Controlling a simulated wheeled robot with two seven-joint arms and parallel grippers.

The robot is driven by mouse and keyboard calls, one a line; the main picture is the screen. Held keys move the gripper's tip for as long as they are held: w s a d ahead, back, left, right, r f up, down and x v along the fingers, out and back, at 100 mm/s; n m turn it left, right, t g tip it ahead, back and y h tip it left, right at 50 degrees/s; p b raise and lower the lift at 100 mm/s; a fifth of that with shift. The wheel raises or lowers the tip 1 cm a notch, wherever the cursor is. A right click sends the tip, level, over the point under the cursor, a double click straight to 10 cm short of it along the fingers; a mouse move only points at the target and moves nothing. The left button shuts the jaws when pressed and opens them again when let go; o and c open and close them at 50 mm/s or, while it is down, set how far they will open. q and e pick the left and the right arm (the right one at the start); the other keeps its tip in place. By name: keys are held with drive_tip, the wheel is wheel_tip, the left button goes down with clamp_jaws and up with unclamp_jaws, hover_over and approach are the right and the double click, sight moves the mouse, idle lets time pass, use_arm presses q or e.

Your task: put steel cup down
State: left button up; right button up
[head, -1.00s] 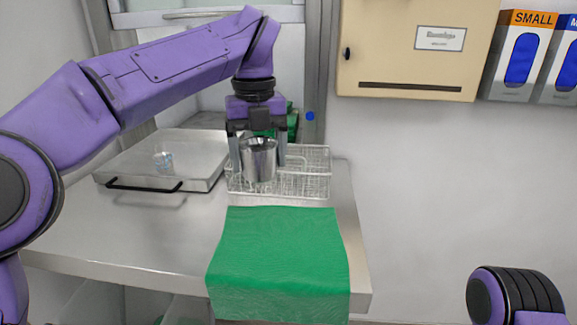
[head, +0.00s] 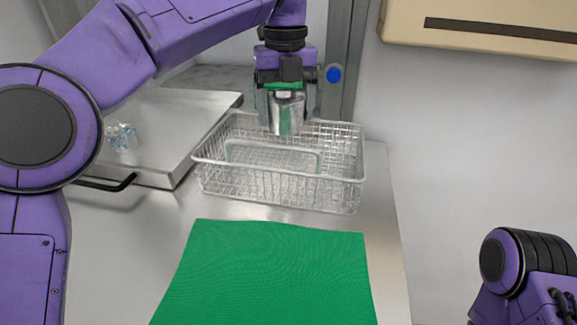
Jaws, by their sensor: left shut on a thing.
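The steel cup (head: 287,117) is a shiny metal cup in the head view, upper middle. My left gripper (head: 287,105) points down and is shut on the cup, with a finger on each side of it. The cup appears at the back part of the wire basket (head: 280,188); I cannot tell whether it touches the basket. The green cloth (head: 270,275) lies flat on the steel counter in front of the basket. My right arm shows only at the lower right; its gripper is out of view.
A steel lidded tray (head: 165,130) with a black handle stands left of the basket, with a small clear glass-like item (head: 121,138) on it. The counter (head: 110,255) is bare left of the cloth. A beige wall box (head: 480,25) hangs at the upper right.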

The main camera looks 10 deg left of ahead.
sight(284, 132)
use_arm(q)
drive_tip(key=f, duration=0.2)
drive_tip(key=s+f+b, duration=0.1)
drive_tip(key=f, duration=0.1)
drive_tip(key=shift+s+f, duration=0.15)
drive_tip(key=shift+f, duration=0.05)
drive_tip(key=f, duration=0.5)
drive_tip(key=shift+w+a, duration=0.1)
drive_tip(key=shift+w, duration=0.25)
drive_tip(key=shift+s, duration=0.15)
use_arm(e)
drive_tip(key=shift+s+f, duration=0.35)
drive_tip(key=shift+f, duration=0.15)
use_arm(q)
drive_tip(key=shift+f+b, duration=0.2)
drive_tip(key=shift+b, duration=0.1)
drive_tip(key=o, duration=1.1)
drive_tip(key=shift+o, duration=0.2)
drive_tip(key=shift+r, duration=0.35)
wheel_tip(284, 132, up, 12)
drive_tip(key=p, duration=0.2)
drive_tip(key=shift+f+p, duration=0.2)
drive_tip(key=shift+p, duration=0.15)
use_arm(e)
wheel_tip(284, 132, up, 2)
drive_tip(key=shift+r, duration=0.2)
